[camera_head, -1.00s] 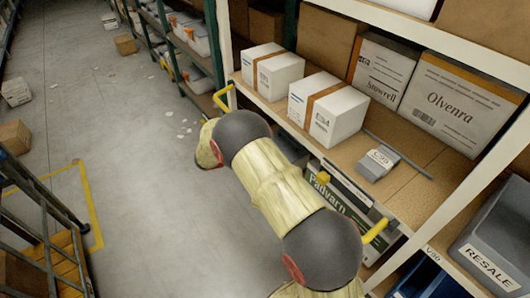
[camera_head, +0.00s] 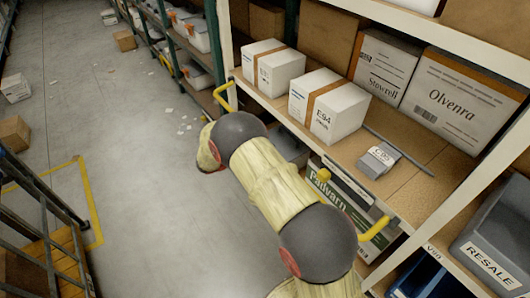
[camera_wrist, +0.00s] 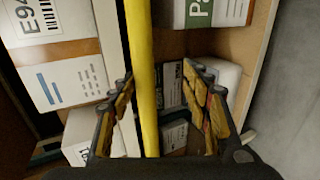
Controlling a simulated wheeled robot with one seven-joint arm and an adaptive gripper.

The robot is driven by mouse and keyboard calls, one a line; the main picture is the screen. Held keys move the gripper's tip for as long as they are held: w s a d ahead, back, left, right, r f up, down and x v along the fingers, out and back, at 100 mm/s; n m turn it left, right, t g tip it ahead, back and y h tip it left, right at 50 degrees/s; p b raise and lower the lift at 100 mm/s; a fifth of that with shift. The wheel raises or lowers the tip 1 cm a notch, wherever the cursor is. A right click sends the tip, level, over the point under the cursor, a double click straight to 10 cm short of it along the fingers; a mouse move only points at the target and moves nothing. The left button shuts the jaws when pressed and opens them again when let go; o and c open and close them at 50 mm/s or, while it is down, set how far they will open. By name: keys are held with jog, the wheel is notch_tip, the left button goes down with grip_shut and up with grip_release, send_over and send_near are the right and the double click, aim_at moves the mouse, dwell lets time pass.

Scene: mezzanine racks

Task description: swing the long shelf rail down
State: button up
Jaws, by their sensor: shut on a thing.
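The long shelf rail is yellow. In the wrist view the yellow rail (camera_wrist: 145,80) runs from top to bottom between the fingers, closer to the left one. My gripper (camera_wrist: 162,108) is shut on the rail. In the head view my gripper is hidden behind my arm.
White boxes (camera_head: 333,107), a small grey box (camera_head: 377,160) and cartons (camera_head: 458,105) stand on the shelf behind the rail. A green-and-white Padvarn box (camera_head: 325,185) sits below. A grey RESALE bin (camera_head: 492,255) is at right. The aisle floor (camera_head: 140,160) at left is mostly open.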

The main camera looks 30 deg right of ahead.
jog(key=shift+s+f, duration=0.2)
jog(key=v, duration=1.2)
jog(key=shift+w+r, duration=0.2)
jog(key=shift+r, duration=0.15)
